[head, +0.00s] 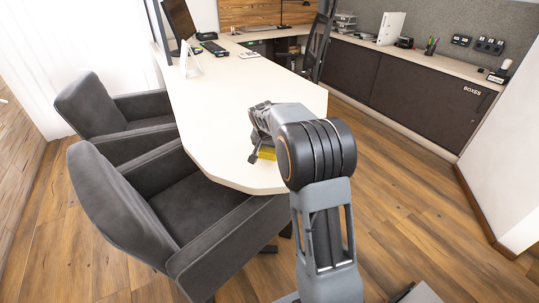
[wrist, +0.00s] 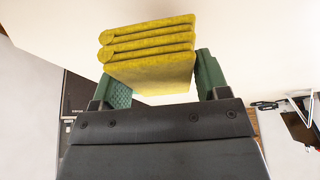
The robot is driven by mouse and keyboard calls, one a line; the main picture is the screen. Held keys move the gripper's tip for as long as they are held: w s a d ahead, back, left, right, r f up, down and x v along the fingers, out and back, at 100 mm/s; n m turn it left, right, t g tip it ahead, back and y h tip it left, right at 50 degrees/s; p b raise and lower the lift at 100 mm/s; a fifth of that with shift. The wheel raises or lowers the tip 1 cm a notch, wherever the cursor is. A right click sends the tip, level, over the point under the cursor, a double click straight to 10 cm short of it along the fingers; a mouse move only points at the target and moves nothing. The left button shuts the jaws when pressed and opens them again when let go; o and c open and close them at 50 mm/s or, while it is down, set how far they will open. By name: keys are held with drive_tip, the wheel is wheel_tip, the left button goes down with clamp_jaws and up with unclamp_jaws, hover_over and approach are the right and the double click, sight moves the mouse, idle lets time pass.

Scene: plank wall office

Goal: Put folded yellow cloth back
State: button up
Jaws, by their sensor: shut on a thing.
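The folded yellow cloth (wrist: 150,45) shows in the wrist view as a thick stack of several folds between the two green finger pads. My gripper (wrist: 163,78) is shut on it. In the head view my gripper (head: 256,147) is over the near right part of the white desk (head: 222,110), and a small piece of the yellow cloth (head: 267,153) shows beneath it. My arm hides most of the cloth there. I cannot tell whether the cloth touches the desk top.
Two dark grey armchairs (head: 105,207) stand along the desk's left side. A long low cabinet (head: 410,88) runs along the back wall. The desk's middle is clear.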

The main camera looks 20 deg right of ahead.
drive_tip(key=shift+w+d+f, duration=0.1)
drive_tip(key=shift+f, duration=0.15)
drive_tip(key=shift+w+d+f+b, duration=0.1)
drive_tip(key=shift+f+b, duration=0.05)
drive_tip(key=shift+f, duration=0.7)
drive_tip(key=shift+w+f+b, duration=0.1)
drive_tip(key=shift+f+b, duration=0.05)
drive_tip(key=shift+f, duration=0.7)
drive_tip(key=shift+f, duration=0.2)
drive_tip(key=o, duration=0.8)
drive_tip(key=shift+o, duration=0.2)
drive_tip(key=shift+r, duration=0.15)
